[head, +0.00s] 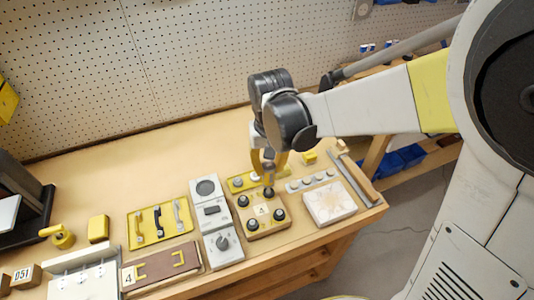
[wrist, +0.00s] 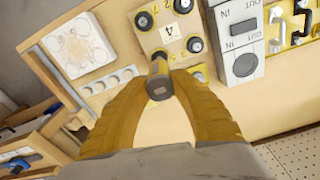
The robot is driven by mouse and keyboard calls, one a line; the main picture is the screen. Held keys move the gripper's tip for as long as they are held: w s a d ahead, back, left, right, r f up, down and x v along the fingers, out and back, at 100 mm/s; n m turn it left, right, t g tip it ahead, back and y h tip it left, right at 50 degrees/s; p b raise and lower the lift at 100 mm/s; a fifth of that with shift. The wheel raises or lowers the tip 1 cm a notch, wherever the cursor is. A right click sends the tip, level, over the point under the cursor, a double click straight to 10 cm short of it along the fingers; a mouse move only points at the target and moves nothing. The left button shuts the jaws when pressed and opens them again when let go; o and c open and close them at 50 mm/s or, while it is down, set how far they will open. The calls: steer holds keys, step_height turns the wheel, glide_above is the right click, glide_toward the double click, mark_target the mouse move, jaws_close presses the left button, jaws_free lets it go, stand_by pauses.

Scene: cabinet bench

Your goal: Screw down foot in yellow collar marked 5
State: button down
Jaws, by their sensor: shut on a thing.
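A tan block (head: 263,223) with a label 4 (head: 261,211) lies on the bench and also shows in the wrist view (wrist: 172,27). Dark round feet stand at its corners, such as one foot (wrist: 144,20) and another foot (wrist: 195,45). My gripper (head: 268,168) points down at the block's far right corner. Its yellow fingers (wrist: 160,92) are shut on a dark cylindrical foot (wrist: 158,78), held upright at the corner by a faint mark like a 5. The collar below it is mostly hidden; I cannot tell whether the foot is seated.
A yellow plate (head: 237,184) lies just behind the block. A grey switch panel (head: 210,212) stands to the left, and a yellow tray of handles (head: 143,235) beyond it. A strip with round holes (head: 312,181) and a white patterned tile (head: 330,203) lie right, near the bench edge.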

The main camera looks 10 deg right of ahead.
steer(key=shift+r+p, duration=2.2)
steer(key=shift+r, duration=0.75)
